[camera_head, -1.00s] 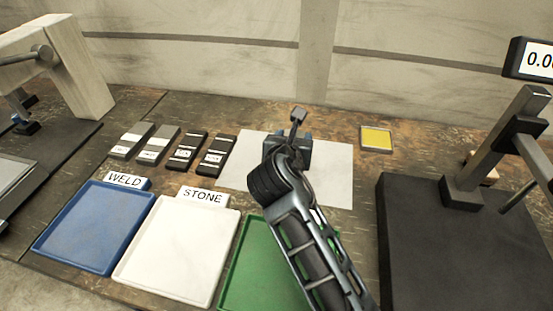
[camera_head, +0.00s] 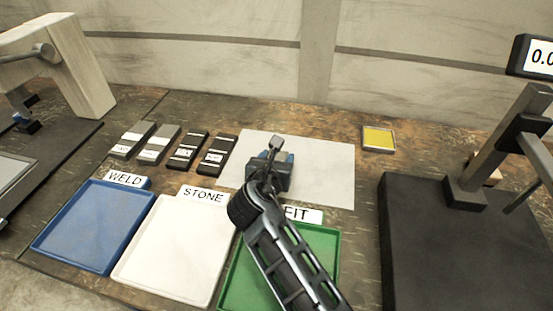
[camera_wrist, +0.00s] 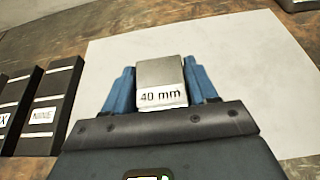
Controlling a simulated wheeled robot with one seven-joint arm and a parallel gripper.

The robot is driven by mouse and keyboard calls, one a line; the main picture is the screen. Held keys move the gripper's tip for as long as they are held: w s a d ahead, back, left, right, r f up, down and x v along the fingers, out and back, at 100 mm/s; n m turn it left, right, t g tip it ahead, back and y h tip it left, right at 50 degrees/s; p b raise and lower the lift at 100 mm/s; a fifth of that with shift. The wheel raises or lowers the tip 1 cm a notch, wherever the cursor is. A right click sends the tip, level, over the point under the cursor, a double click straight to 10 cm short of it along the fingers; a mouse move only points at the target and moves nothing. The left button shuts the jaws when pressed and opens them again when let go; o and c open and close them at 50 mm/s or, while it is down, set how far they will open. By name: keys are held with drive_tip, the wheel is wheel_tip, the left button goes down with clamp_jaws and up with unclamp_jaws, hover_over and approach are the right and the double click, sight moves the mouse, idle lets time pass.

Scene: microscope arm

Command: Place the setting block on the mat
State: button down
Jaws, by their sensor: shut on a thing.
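The setting block (camera_wrist: 160,78), a small grey block marked "40 mm", is held between the blue fingers of my gripper (camera_head: 272,160). My gripper is shut on it, with one finger on each side in the wrist view. The mat (camera_head: 325,172) is a flat white sheet in the middle of the table. It also fills much of the wrist view (camera_wrist: 245,50). My gripper and the block are over the left part of the mat. I cannot tell whether the block touches it.
Several labelled dark and grey blocks (camera_head: 187,150) stand in a row left of the mat. Blue (camera_head: 95,228), white (camera_head: 180,245) and green (camera_head: 320,262) trays lie in front. A yellow square pad (camera_head: 378,138) lies behind right. A dark stand (camera_head: 450,240) with a display is at right.

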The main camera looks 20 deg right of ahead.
drive_tip(key=shift+c, duration=1.6)
unclamp_jaws()
drive_tip(key=shift+r, duration=0.1)
drive_tip(key=v, duration=1.2)
